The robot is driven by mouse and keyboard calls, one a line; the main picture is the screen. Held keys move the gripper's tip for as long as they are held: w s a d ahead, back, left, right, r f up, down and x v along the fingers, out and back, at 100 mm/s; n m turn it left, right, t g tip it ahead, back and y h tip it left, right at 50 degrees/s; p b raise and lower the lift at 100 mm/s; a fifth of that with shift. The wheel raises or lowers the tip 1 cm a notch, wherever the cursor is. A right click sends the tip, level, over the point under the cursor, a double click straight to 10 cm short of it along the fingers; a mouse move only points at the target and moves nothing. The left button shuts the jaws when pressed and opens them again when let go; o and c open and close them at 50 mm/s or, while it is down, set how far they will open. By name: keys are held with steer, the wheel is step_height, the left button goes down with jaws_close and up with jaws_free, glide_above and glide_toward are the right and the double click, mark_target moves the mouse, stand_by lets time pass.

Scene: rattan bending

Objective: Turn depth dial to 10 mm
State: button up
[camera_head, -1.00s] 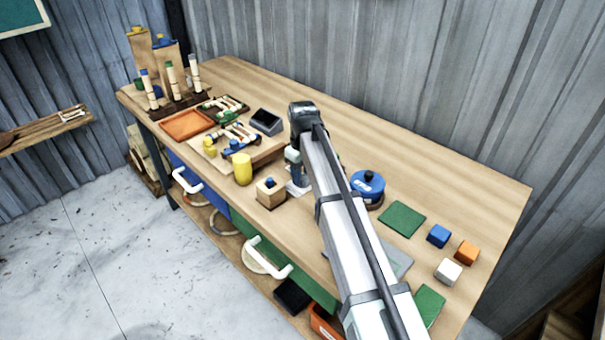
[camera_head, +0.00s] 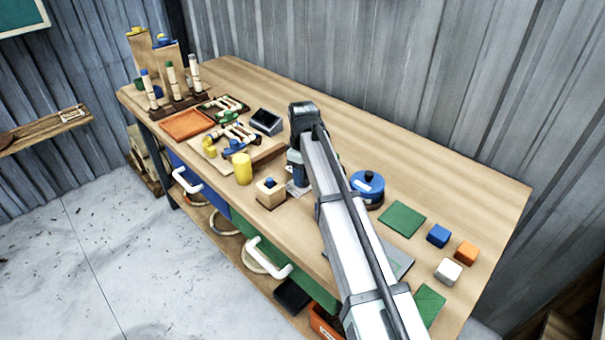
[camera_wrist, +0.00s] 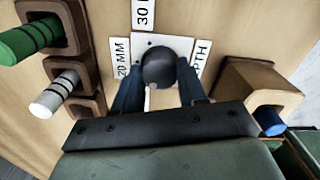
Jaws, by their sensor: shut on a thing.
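The depth dial is a dark round knob (camera_wrist: 159,68) on a pale plate (camera_wrist: 180,45) in the wrist view. A small light mark shows at the knob's near edge. Labels reading 20 MM (camera_wrist: 122,58) and 30 (camera_wrist: 143,14) stand left of and above it, and a partly hidden label ending in PTH (camera_wrist: 201,58) is at its right. No 10 mm label is readable. My gripper (camera_wrist: 159,84) has its two blue-grey fingers on either side of the knob, shut on it. In the head view my arm hides the dial.
In the wrist view, wooden holders with a green rod (camera_wrist: 30,42) and a white rod (camera_wrist: 55,95) stand close at left. A wooden block with a blue peg (camera_wrist: 270,122) is close at right. In the head view, a blue round container (camera_head: 368,186) stands right of my arm.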

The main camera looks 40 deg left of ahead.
steer(key=shift+a, duration=0.1)
steer(key=o, duration=1.1)
steer(key=shift+c, duration=0.2)
steer(key=shift+r, duration=0.1)
step_height(320, 180, up, 14)
steer(key=shift+f, duration=0.2)
